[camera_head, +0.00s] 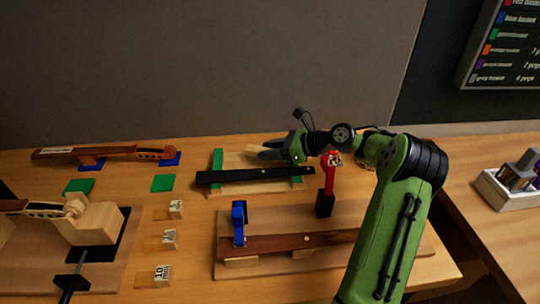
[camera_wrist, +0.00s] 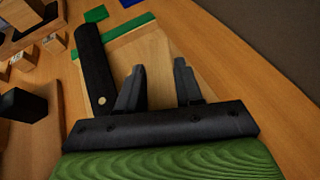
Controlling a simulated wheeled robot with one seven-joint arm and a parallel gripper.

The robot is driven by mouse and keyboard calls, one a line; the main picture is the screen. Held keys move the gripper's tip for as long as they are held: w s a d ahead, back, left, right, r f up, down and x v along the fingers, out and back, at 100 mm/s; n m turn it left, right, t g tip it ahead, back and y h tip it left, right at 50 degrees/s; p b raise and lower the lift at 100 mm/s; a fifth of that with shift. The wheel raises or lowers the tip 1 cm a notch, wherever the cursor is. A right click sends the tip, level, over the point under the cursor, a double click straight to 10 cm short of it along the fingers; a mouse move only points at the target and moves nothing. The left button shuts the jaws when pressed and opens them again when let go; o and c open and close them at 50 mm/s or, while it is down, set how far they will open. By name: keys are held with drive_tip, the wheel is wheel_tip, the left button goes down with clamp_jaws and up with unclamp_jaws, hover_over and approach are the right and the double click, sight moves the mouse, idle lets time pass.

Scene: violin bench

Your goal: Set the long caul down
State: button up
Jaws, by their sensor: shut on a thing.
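The long caul (camera_head: 264,151) is a pale wooden strip at my gripper's fingers, over the back part of a pale board with green end strips (camera_head: 216,159). My gripper (camera_head: 268,150) is shut on it. In the wrist view the two dark fingers (camera_wrist: 158,88) stand apart with pale wood between them. The caul's outline there is hard to separate from the pale board (camera_wrist: 150,48) beneath. I cannot tell whether the caul touches the board.
A black fingerboard (camera_head: 255,175) lies across the board just in front of my gripper. A red clamp (camera_head: 328,172) and a blue clamp (camera_head: 239,217) stand nearby. A violin neck (camera_head: 105,152) lies at the back left. Small labelled blocks (camera_head: 170,238) stand left of centre.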

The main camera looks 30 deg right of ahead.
drive_tip(key=shift+s+f+p, duration=0.1)
drive_tip(key=shift+f+p, duration=0.3)
drive_tip(key=o, duration=1)
drive_tip(key=shift+f, duration=0.1)
